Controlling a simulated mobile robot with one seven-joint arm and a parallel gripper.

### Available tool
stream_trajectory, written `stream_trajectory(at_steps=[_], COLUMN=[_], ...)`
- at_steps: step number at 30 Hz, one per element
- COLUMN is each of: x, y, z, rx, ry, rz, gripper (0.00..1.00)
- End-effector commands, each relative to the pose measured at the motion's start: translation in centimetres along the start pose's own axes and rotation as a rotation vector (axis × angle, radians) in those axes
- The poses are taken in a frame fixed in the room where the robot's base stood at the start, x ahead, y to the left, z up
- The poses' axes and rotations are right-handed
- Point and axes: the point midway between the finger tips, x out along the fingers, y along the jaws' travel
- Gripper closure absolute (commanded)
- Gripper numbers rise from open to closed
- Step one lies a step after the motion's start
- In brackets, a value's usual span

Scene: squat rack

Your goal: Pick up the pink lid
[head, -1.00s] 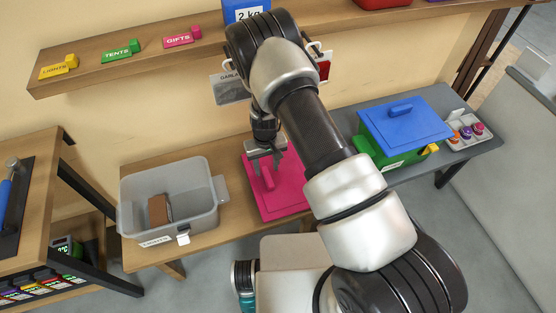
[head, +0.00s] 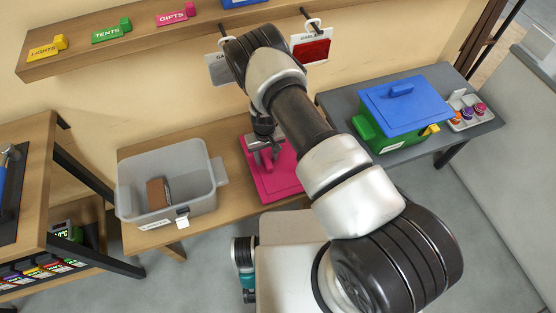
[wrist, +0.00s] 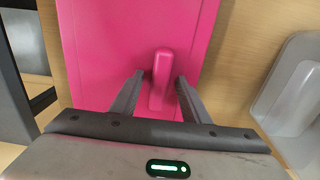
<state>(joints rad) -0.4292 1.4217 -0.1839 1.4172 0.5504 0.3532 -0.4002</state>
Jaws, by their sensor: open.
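The pink lid (head: 278,185) lies flat on the wooden bench, partly hidden behind my arm in the head view. It is a flat rectangle with a raised bar handle, and it fills much of the wrist view (wrist: 110,60). My gripper (head: 265,158) is over the lid, pointing down. In the wrist view my gripper (wrist: 155,85) is open, with one finger on each side of the handle (wrist: 161,78). A gap shows between the handle and each finger. I cannot tell how far down the fingertips reach.
A grey open bin (head: 165,190) with a brown block (head: 158,193) stands left of the lid. A green box (head: 372,130) with a blue lid (head: 405,104) stands on the grey bench to the right. A shelf (head: 130,50) and hanging tags (head: 312,48) are above.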

Motion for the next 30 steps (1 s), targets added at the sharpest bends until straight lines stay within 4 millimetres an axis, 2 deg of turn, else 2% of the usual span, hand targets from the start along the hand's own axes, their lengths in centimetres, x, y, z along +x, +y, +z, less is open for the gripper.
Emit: stream_trajectory(at_steps=[2, 9, 23, 26, 30], x=[0.0, 0.0, -0.3, -0.9, -3.7], y=[0.0, 0.0, 0.2, 0.5, 1.0], z=[0.0, 0.0, -0.1, -0.4, -1.0], rx=[0.000, 0.000, 0.000, 0.001, 0.003], ry=[0.000, -0.001, 0.000, 0.001, 0.004], rz=[0.000, 0.000, 0.000, 0.000, 0.000], gripper=[0.61, 1.00, 1.00, 1.00, 1.00])
